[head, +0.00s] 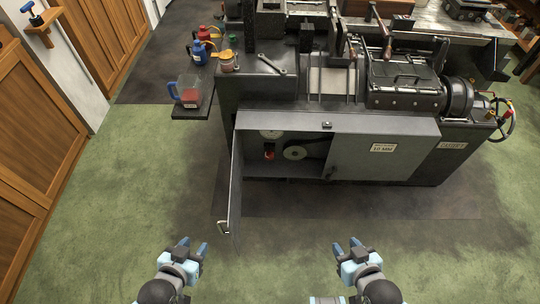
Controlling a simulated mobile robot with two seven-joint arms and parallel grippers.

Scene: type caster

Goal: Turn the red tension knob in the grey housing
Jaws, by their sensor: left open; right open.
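The grey housing (352,158) is on the front of the dark machine. Its door (235,190) stands swung open at the left side. Inside the opening the small red tension knob (269,153) shows, left of a pale round pulley (295,153). My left gripper (194,246) is open and empty, low in the picture, below and left of the open door. My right gripper (346,247) is open and empty, below the housing. Both are well apart from the knob.
A shelf (190,113) with a clear jug (188,92) juts from the machine's left side. Red and blue bottles (202,45) stand behind it. Wooden cabinets (40,140) line the left. Green floor between my grippers and the machine is clear, except where the door projects.

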